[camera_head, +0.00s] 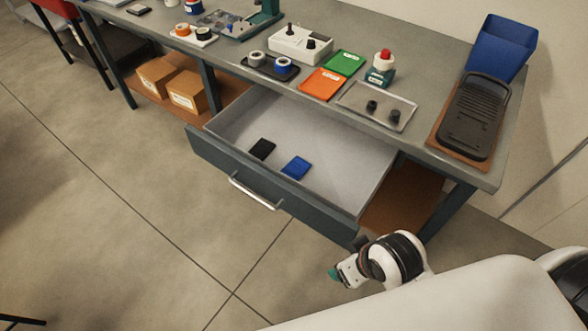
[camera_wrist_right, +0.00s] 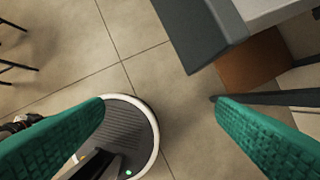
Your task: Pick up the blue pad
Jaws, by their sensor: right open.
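The blue pad (camera_head: 297,167) lies flat in the open drawer (camera_head: 335,175) of the workbench, towards its front. A black pad (camera_head: 262,149) lies in the drawer to the left of it, with a gap between them. My right gripper (camera_head: 338,276) is outside the drawer, in front of its right corner and apart from the pad. In the right wrist view its two green fingers (camera_wrist_right: 160,105) are spread wide with nothing between them. The pads do not show in that view. My left gripper is not in view.
The drawer front (camera_head: 230,172) has a metal handle (camera_head: 254,191). The bench top carries orange (camera_head: 323,84) and green (camera_head: 344,63) trays, a clear tray with knobs (camera_head: 378,107), a red-topped bottle (camera_head: 381,69) and a blue bin (camera_head: 502,47). The drawer's right half is empty.

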